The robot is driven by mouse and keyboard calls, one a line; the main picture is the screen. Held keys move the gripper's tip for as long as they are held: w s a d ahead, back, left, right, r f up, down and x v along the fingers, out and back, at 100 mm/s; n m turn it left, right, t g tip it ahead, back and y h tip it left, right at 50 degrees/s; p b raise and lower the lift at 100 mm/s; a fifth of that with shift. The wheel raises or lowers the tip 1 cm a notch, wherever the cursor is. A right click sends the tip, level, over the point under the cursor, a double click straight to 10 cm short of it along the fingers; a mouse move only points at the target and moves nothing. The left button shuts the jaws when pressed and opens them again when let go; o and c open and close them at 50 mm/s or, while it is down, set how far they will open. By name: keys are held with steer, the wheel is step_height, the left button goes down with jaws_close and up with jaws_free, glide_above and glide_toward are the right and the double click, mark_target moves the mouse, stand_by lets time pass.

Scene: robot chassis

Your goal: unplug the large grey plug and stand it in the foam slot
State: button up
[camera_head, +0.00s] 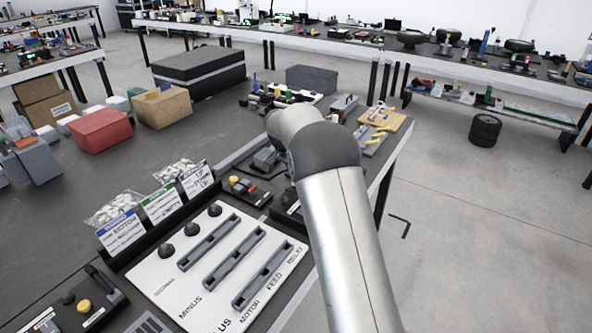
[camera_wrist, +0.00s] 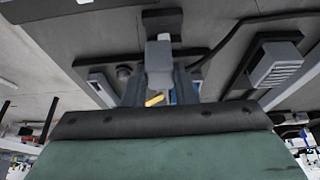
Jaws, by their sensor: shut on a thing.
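In the wrist view my gripper (camera_wrist: 159,88) has its two dark fingers closed around a light grey block-shaped plug (camera_wrist: 158,60). The plug's far end reaches a dark fitting at the top of the view. I cannot tell whether it is still seated there. In the head view my arm covers the gripper and the plug. I cannot clearly pick out the foam slot in either view.
In the wrist view a ribbed grey block (camera_wrist: 275,65) sits on a dark plate at the right, and a dark cable runs nearby. In the head view a white labelled panel (camera_head: 165,275) with long grey slots lies in front. A red box (camera_head: 103,131) stands at the left.

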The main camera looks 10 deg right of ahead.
steer(key=shift+f+b, duration=0.95)
steer(key=shift+f, duration=0.45)
steer(key=o, duration=1)
steer(key=shift+o, duration=0.2)
steer(key=v, duration=1.7)
steer(key=shift+r, duration=0.2)
steer(key=shift+s+a, duration=0.1)
steer(key=shift+s, duration=0.1)
steer(key=s+f+n+g+y+p, duration=0.1)
steer(key=s+n, duration=0.4)
steer(key=s, duration=1.5)
steer(key=s+f+n+g+y+p, duration=0.1)
steer(key=s+f+n+y+p, duration=0.1)
steer(key=s, duration=1.9)
steer(key=a+f+n+p, duration=0.1)
steer(key=n+p, duration=0.1)
steer(key=p, duration=0.1)
steer(key=shift+f+n+g+p, duration=0.25)
steer(key=shift+n+g+p, duration=0.05)
steer(key=shift+n, duration=0.1)
